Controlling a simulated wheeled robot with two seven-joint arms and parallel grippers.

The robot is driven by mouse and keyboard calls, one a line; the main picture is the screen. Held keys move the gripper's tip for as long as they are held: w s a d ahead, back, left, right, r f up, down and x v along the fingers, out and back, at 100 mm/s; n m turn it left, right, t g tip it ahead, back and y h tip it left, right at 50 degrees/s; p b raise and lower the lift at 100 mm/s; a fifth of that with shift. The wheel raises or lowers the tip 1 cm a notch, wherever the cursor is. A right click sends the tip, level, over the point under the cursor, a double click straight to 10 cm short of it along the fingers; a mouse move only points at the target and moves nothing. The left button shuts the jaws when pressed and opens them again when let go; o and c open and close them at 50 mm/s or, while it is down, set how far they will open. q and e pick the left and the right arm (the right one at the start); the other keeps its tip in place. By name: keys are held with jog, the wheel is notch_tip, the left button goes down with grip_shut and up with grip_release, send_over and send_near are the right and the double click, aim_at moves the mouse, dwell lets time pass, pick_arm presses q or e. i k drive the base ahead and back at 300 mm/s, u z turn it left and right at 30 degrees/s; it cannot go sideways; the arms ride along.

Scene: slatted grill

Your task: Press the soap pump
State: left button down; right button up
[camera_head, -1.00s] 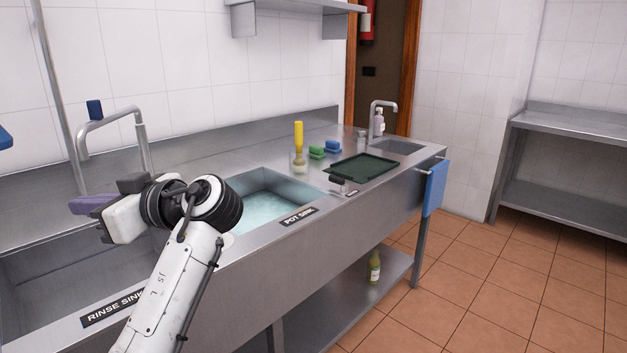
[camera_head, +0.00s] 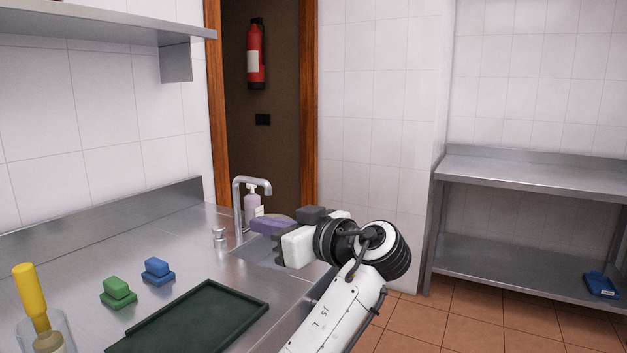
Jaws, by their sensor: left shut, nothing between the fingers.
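The soap pump bottle (camera_head: 252,205) is pale purple with a white pump head and stands upright at the far end of the counter, behind the tap. My right gripper is out of view.
A curved metal tap (camera_head: 238,205) stands close left of the bottle, by a small basin (camera_head: 262,256) partly covered by my gripper. A dark green tray (camera_head: 205,318), green sponge (camera_head: 117,291), blue sponge (camera_head: 157,271) and yellow-handled brush (camera_head: 33,297) are on the counter. A steel shelf unit (camera_head: 535,175) stands right.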

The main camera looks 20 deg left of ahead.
aim_at(252, 187)
jog(key=u, duration=0.15)
jog(key=i, duration=1.7)
jog(key=u, duration=0.3)
